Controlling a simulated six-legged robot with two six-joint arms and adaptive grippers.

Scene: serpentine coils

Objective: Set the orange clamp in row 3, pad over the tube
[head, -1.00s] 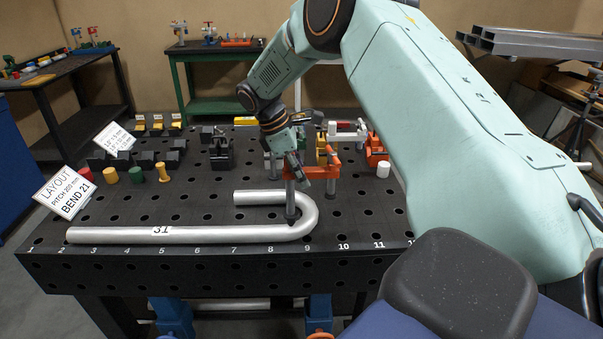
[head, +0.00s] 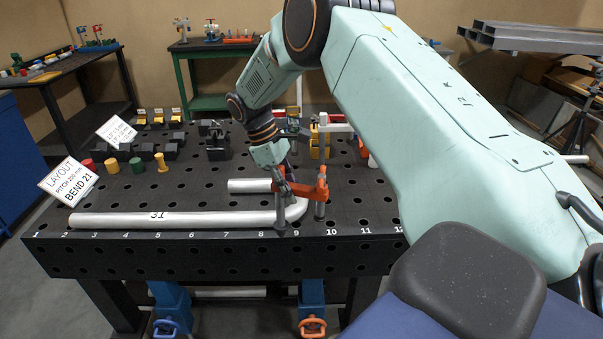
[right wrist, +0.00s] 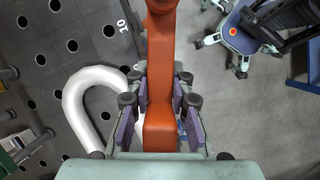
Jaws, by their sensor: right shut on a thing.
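My right gripper (head: 279,183) is shut on the body of the orange clamp (head: 302,189). The right wrist view shows the orange bar (right wrist: 160,75) between its fingers. In the head view the clamp is upright at the bend of the silver tube (head: 190,219), which is marked 31. Its pad spindle, left, overlaps the tube's front leg near the bend; its grey post, right, stands beyond the bend. I cannot tell whether the pad touches the tube or the post is in a hole. The U-bend shows left of the clamp in the right wrist view (right wrist: 75,95). My left gripper is out of view.
The black table (head: 150,250) has a hole grid and numbers along its front edge. Other clamps stand behind my gripper. Red, green and yellow pegs (head: 137,165), black blocks and a layout sign (head: 68,182) are at the left. The table's middle left is clear.

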